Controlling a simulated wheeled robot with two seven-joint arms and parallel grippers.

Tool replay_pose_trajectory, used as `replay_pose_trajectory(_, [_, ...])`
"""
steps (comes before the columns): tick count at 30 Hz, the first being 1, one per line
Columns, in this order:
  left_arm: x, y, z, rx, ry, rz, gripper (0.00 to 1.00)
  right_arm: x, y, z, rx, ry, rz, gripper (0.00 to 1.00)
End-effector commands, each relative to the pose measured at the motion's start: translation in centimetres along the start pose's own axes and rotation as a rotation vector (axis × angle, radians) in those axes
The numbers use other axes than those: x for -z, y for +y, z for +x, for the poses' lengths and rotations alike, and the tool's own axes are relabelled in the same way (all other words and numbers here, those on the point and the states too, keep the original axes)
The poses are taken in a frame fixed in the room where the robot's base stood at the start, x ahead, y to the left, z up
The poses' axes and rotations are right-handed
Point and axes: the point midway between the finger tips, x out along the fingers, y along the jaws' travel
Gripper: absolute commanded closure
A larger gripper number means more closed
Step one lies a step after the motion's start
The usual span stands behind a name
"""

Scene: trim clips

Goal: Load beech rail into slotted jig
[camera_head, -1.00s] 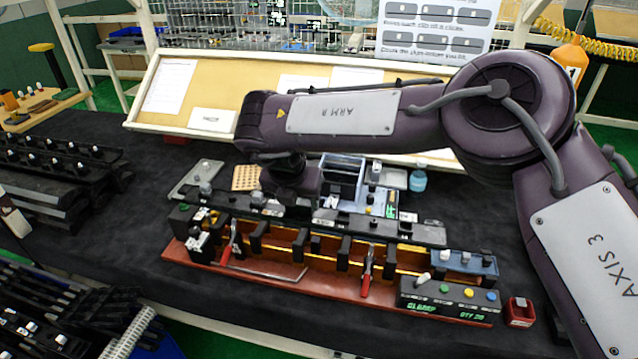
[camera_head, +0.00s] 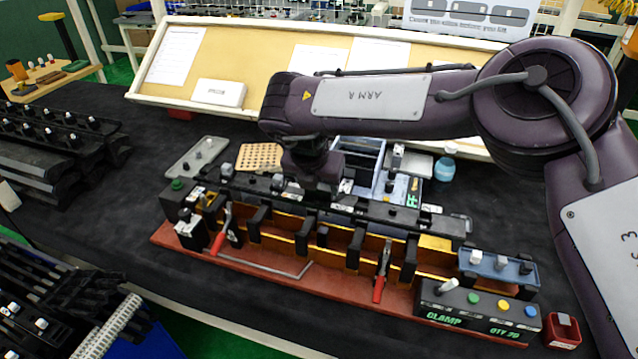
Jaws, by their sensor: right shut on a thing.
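The slotted jig (camera_head: 330,290) is a long red-brown base with a row of black slotted posts and orange-brown wood-like surfaces between them. A long dark rail (camera_head: 390,213) with small fittings on top runs lengthwise along the jig's far side and hides part of it. It looks black rather than pale beech. My right gripper (camera_head: 313,190) comes down from above, shut on the rail near its middle; its fingertips are mostly hidden. The rail appears above or behind the posts; I cannot tell whether it touches them. My left gripper is not in view.
Two red-handled tools (camera_head: 382,270) stand at the jig's front. A control box marked CLAMP (camera_head: 470,312) and a blue tray (camera_head: 497,266) are at its right end. Bins and a perforated tan block (camera_head: 259,156) lie behind. Several black rails (camera_head: 50,140) lie left. Dark mat between is clear.

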Motion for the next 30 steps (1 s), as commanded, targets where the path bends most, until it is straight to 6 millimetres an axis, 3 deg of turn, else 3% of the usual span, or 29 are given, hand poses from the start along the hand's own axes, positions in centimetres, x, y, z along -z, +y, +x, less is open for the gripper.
replay_pose_trajectory(5, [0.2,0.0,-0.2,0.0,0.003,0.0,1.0,-0.1,0.0,-0.1,-0.003,-0.004,-0.002,0.78])
replay_pose_trajectory(30, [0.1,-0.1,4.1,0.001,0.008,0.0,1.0,2.5,0.0,6.0,-0.002,-0.003,-0.002,0.78])
